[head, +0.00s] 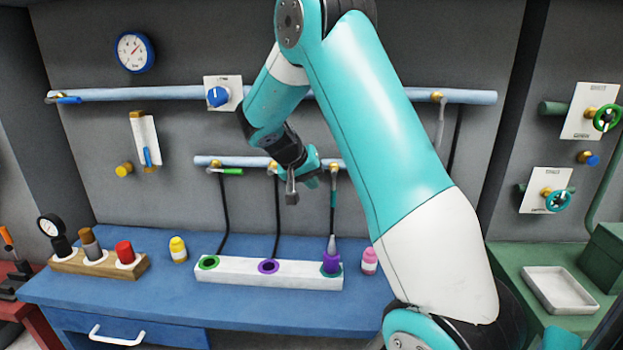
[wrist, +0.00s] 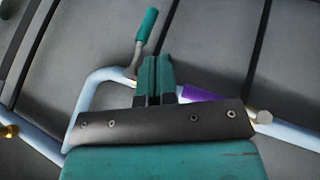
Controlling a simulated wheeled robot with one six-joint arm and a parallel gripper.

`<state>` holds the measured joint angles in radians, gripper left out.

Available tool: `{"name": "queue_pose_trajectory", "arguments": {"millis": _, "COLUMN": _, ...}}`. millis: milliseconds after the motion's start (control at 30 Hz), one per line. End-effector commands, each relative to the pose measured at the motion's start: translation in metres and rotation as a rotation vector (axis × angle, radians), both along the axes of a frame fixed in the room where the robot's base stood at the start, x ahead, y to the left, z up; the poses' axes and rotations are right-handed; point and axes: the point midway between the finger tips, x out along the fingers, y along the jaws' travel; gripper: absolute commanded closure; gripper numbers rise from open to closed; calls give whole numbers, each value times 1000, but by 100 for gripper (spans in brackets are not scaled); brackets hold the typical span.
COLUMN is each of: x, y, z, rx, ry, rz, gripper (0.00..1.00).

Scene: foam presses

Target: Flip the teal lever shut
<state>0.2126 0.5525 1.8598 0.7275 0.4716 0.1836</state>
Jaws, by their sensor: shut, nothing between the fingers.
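The teal lever (head: 334,186) hangs down from its valve at the right part of the lower pale-blue pipe, crosswise to the pipe. In the wrist view its teal handle (wrist: 146,26) on a grey stem stands just left of and beyond my fingertips. My gripper (head: 292,196) is in front of the lower pipe, left of the teal lever and apart from it in the head view. Its teal fingers (wrist: 157,62) are together with nothing between them. A purple lever handle (wrist: 200,94) shows just right of the fingers, partly hidden by my gripper body.
A green lever (head: 229,172) lies along the lower pipe (head: 247,161) at left. Below, a white block (head: 225,271) with coloured sockets stands on the blue bench (head: 190,310), with a yellow bottle (head: 178,249) and pink bottle (head: 370,261) beside it. My arm covers the pipe's right end.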

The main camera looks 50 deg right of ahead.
Motion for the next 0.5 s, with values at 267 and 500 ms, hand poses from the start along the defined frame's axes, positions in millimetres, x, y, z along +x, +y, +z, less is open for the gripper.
{"name": "queue_pose_trajectory", "arguments": {"millis": 267, "x": -2, "y": -30, "z": -38, "rx": 2, "ry": 3, "rz": -3, "gripper": 100}}
{"name": "queue_pose_trajectory", "arguments": {"millis": 500, "x": -2, "y": -41, "z": -54, "rx": 1, "ry": 1, "rz": 0, "gripper": 100}}
